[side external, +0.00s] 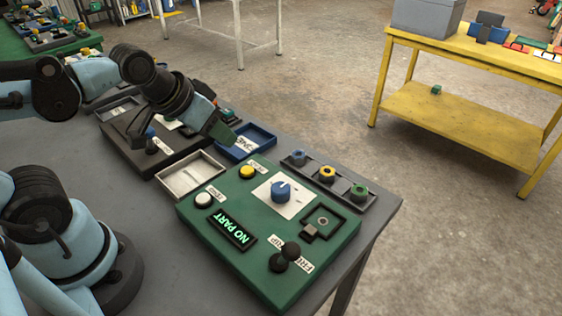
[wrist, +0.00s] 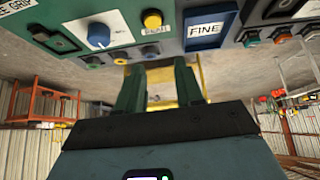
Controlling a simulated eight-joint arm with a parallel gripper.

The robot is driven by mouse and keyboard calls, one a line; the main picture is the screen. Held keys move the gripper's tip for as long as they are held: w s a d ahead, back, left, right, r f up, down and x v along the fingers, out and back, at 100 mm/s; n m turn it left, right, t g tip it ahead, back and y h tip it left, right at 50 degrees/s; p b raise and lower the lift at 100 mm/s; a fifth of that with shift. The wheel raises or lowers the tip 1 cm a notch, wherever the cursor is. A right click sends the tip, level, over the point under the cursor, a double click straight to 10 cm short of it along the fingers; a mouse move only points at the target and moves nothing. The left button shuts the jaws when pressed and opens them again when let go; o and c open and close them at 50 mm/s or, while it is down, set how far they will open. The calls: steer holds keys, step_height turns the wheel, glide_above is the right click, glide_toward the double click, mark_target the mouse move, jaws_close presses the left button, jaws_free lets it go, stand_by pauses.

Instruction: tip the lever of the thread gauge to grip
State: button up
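The thread gauge (side external: 235,200) is a green box on the grey bench, with a lit display reading NO PART (side external: 232,231). My gripper (side external: 222,132) is above the blue tray, beyond the gauge's far edge and well away from the lever. In the wrist view my gripper (wrist: 158,85) has two green fingers apart with nothing between them. Part of the label (wrist: 12,6) shows there; the lever does not.
The gauge also carries a blue knob (side external: 281,192), a white button (side external: 203,200), a yellow button (side external: 247,172) and a square recess (side external: 322,222). A tray of three rings (side external: 343,184), a blue tray (side external: 265,136) and an empty metal tray (side external: 190,175) lie close by.

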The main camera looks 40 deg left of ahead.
mark_target(287, 256)
steer(key=w+d+r+g, duration=0.1)
steer(key=d, duration=0.1)
steer(key=w+d+r+g, duration=0.1)
steer(key=d, duration=0.2)
steer(key=w+d+r+g, duration=0.1)
steer(key=d+r, duration=0.1)
steer(key=d, duration=0.1)
steer(key=shift+d+n, duration=0.2)
steer(key=shift+n, duration=0.1)
jaws_close()
steer(key=s+d+n+g+y, duration=0.1)
steer(key=s+d+g+y, duration=0.15)
steer(key=d, duration=1.05)
steer(key=s+d+n+g+y, duration=0.1)
steer(key=s+d+g+y, duration=0.2)
steer(key=d, duration=1.1)
steer(key=s+a+f, duration=0.2)
steer(key=a+f, duration=0.6)
steer(key=f, duration=0.1)
steer(key=shift+s+t, duration=0.25)
steer(key=shift+t, duration=0.2)
